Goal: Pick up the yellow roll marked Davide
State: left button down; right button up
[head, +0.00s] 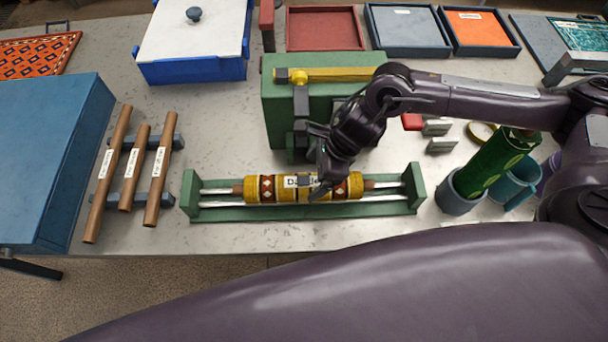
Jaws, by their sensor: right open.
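The yellow roll (344,187) has red-brown patterned bands and a white label, of which only the first letter, a D, can be read. It lies level in a green cradle (205,213) with end posts and pale rails. My right gripper (312,190) reaches down over the middle of the roll, its fingers open and at the label. The fingers hide part of the label, and I cannot tell whether they touch the roll. My left gripper is not in view.
A green block with a yellow bar (335,74) stands close behind the cradle. Wooden rods (107,175) lie on a rack at left, beside a blue box (45,150). A green roll (497,160) leans in a cup at right. Trays (405,48) line the back.

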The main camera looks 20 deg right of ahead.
aim_at(307, 181)
jog(key=shift+d+f, duration=0.15)
jog(key=shift+d, duration=0.05)
jog(key=shift+p+x, duration=0.45)
jog(key=shift+x, duration=0.45)
jog(key=shift+s+a+f, duration=0.1)
jog(key=shift+a+f, duration=0.1)
jog(key=shift+a, duration=0.1)
jog(key=p+x, duration=0.2)
jog(key=x, duration=0.2)
jog(key=shift+f+p, duration=0.25)
jog(key=shift+p, duration=0.15)
jog(key=shift+a+f, duration=0.1)
jog(key=shift+f, duration=0.2)
jog(key=c, duration=1.3)
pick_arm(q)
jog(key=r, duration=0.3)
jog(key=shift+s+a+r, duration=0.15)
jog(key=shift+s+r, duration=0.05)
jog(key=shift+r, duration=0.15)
pick_arm(e)
jog(key=shift+r, duration=0.1)
jog(key=shift+c, duration=0.8)
